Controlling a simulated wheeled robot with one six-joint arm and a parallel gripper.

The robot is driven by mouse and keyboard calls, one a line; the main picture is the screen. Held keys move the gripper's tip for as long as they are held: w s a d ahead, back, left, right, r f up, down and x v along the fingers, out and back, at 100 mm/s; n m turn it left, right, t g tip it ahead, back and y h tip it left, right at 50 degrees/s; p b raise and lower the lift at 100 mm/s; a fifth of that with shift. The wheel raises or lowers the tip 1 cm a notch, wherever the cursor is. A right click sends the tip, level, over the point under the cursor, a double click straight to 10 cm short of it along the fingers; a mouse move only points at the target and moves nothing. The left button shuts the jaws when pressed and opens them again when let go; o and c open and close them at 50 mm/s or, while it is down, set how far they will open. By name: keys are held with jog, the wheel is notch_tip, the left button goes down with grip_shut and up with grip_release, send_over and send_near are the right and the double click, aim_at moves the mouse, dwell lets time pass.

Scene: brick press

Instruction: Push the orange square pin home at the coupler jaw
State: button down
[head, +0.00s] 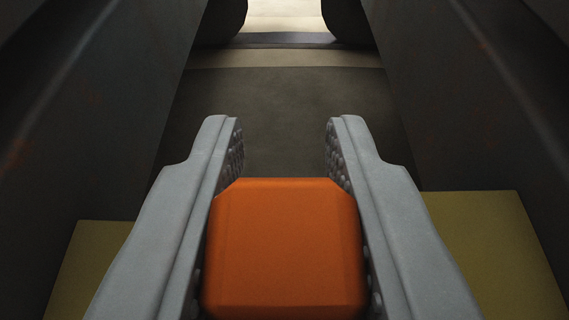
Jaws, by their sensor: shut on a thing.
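An orange square pin (284,245) with bevelled corners fills the lower middle of the head view. My gripper (284,150) is shut on it, with one grey, studded finger against each side. The fingertips reach past the pin into a dark channel between two tall dark walls. I cannot tell whether these walls are the coupler jaw. The pin's far end and underside are hidden, so how deep it sits does not show.
The dark left wall (90,110) and dark right wall (480,110) stand close on both sides of my fingers. Yellow surfaces show low at the left (85,265) and right (495,255). The channel floor (285,110) is bare, with a bright opening at its far end.

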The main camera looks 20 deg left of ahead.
jog(key=shift+f, duration=0.35)
jog(key=c, duration=1.1)
grip_release()
jog(key=shift+s, duration=0.15)
